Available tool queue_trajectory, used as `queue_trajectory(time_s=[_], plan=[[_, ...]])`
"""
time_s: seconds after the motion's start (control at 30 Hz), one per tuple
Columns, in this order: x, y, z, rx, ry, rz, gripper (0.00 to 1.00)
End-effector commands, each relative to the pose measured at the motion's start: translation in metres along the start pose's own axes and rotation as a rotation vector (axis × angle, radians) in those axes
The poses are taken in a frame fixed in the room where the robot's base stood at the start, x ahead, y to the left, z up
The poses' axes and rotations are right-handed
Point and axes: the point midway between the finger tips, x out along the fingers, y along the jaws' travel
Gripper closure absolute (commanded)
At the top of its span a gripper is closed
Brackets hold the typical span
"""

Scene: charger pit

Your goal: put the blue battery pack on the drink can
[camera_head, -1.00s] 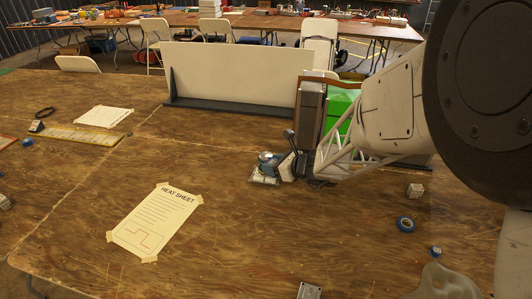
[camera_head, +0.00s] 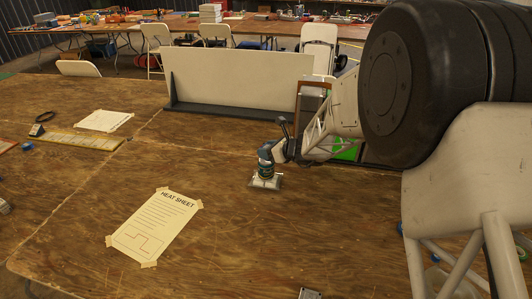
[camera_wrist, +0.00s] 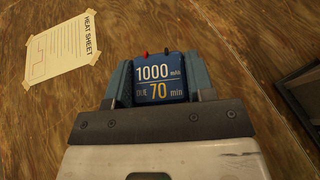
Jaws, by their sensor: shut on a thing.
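My gripper (camera_wrist: 160,85) is shut on the blue battery pack (camera_wrist: 160,78), with one teal finger on each side of it. The pack shows "1000" and "70 min" on its face, and a red and a dark nub at its far end. In the head view my gripper (camera_head: 265,168) is over the middle of the wooden table, right of the heat sheet, and the pack is small and hard to make out. A pale grey flat part shows at its lower end; I cannot tell what it belongs to. I cannot make out the drink can in either view.
The heat sheet (camera_head: 158,227) is taped flat to the table (camera_head: 90,190). A pale upright board (camera_head: 235,80) stands behind. A dark-edged object (camera_wrist: 303,95) is at the wrist view's right. A green surface (camera_head: 345,151) lies behind my arm.

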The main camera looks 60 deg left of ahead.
Motion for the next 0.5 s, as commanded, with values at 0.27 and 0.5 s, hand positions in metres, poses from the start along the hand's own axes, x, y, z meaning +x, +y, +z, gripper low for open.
queue_trajectory(time_s=[0.27, 0.5], plan=[[0.02, -0.021, 0.005, -0.001, 0.0, 0.0, 0.82], [0.024, -0.026, 0.006, -0.001, 0.0, 0.0, 0.82]])
